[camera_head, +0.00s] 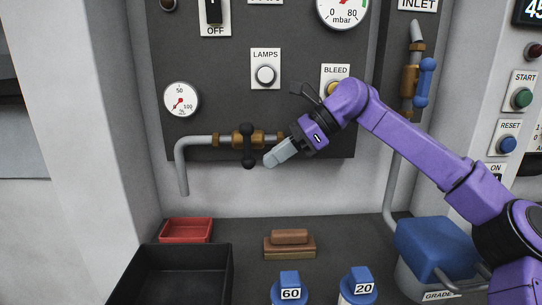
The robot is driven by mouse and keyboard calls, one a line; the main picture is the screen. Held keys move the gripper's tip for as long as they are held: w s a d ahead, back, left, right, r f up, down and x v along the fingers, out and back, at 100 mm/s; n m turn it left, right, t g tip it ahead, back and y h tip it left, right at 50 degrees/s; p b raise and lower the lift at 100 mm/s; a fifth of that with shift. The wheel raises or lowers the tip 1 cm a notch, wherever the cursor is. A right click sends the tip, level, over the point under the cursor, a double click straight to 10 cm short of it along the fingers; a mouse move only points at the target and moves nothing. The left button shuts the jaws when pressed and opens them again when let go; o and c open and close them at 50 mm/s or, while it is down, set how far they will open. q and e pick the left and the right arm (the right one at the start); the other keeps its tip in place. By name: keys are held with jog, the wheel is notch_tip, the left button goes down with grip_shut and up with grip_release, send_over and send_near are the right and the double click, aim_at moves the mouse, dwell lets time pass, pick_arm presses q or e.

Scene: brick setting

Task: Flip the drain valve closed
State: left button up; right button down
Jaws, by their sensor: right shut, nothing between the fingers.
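The valve (240,139) has a brass body on a grey horizontal pipe that bends down at its left end. No drain label is readable on it. Its black handle (248,146) stands upright, across the pipe, with a round knob at each end. My right gripper (270,160) is shut and empty. Its grey fingertips are just right of the handle's lower knob; I cannot tell whether they touch it. My left gripper is not in view.
A second valve with a blue handle (425,82) is at the right, under the INLET label. A lamps button (265,75) and a gauge (181,99) are on the panel. Below stand a red tray (187,230), a black bin (180,250), a brown block (289,250) and blue-topped weights (290,281).

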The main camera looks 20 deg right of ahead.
jog(key=s+d+r+p, duration=0.2)
jog(key=d+p, duration=0.1)
jog(key=d, duration=0.4)
jog(key=shift+s+d+r+p, duration=0.25)
jog(key=shift+d+r+p, duration=0.1)
jog(key=shift+d, duration=0.1)
